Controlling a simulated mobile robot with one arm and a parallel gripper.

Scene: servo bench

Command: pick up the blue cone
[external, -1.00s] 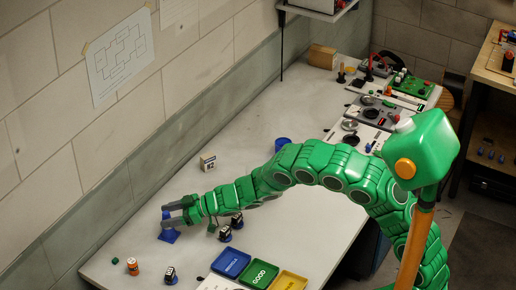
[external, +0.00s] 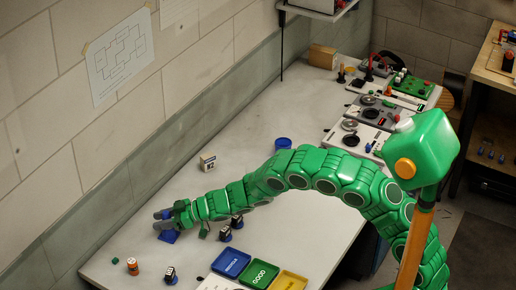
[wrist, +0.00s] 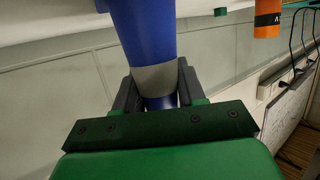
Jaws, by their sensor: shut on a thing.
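The fingers are shut on the cone from both sides. In the external view the fingers hide most of its upper part. The base looks to be at the bench top; I cannot tell any gap under it.
Several black-and-white blocks on blue bases are near my arm. Blue (external: 231,263), green (external: 260,273) and yellow (external: 289,282) trays lie at the front edge. The bench behind is mostly clear.

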